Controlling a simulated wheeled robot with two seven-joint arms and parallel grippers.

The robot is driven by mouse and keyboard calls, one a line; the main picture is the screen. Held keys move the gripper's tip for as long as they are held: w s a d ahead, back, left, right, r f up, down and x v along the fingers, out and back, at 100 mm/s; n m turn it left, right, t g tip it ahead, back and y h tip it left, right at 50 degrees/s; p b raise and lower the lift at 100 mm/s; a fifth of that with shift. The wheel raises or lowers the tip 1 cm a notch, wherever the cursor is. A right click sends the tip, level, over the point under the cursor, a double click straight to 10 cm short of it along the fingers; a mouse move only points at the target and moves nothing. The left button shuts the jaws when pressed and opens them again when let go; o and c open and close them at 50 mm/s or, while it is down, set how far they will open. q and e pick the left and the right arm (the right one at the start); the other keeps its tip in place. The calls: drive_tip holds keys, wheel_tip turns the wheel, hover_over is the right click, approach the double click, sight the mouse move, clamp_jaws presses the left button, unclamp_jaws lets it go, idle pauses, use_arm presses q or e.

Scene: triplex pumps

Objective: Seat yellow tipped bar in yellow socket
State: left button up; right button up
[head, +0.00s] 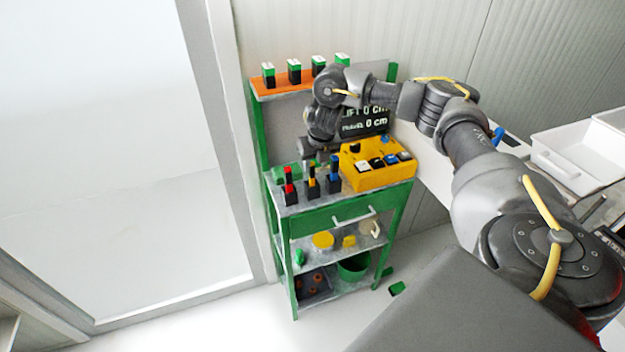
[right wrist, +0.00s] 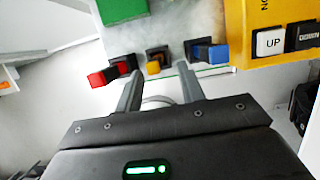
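The yellow tipped bar (head: 312,171) is a dark upright bar above the black yellow-marked socket (head: 314,193), the middle one of three on the green bench. How deep it sits I cannot tell. In the right wrist view the yellow piece (right wrist: 154,66) shows beyond and between my fingertips, with a dark block behind it. My right gripper (right wrist: 162,85) is open, its two fingers apart with nothing visibly held between them. In the head view, my right gripper (head: 318,152) is over the bench behind the bars, its fingers mostly hidden. My left gripper is not in view.
A red bar and socket (head: 289,185) stand left of the yellow one, a blue bar and socket (head: 335,178) right. A yellow button box (head: 376,165) sits at the bench's right. Several green-topped blocks (head: 294,70) stand on the orange upper shelf (head: 283,86).

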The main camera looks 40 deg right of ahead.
sight(311, 169)
drive_tip(key=shift+w+f+p, duration=0.2)
drive_tip(key=shift+f+p, duration=0.1)
drive_tip(key=shift+p, duration=0.1)
drive_tip(key=x, duration=0.2)
drive_tip(key=p+x, duration=0.1)
drive_tip(key=shift+w+a+f, duration=0.1)
drive_tip(key=shift+w+f, duration=0.15)
drive_tip(key=shift+w, duration=0.2)
drive_tip(key=shift+f, duration=0.35)
drive_tip(key=shift+c, duration=0.5)
drive_tip(key=shift+r, duration=0.1)
clamp_jaws()
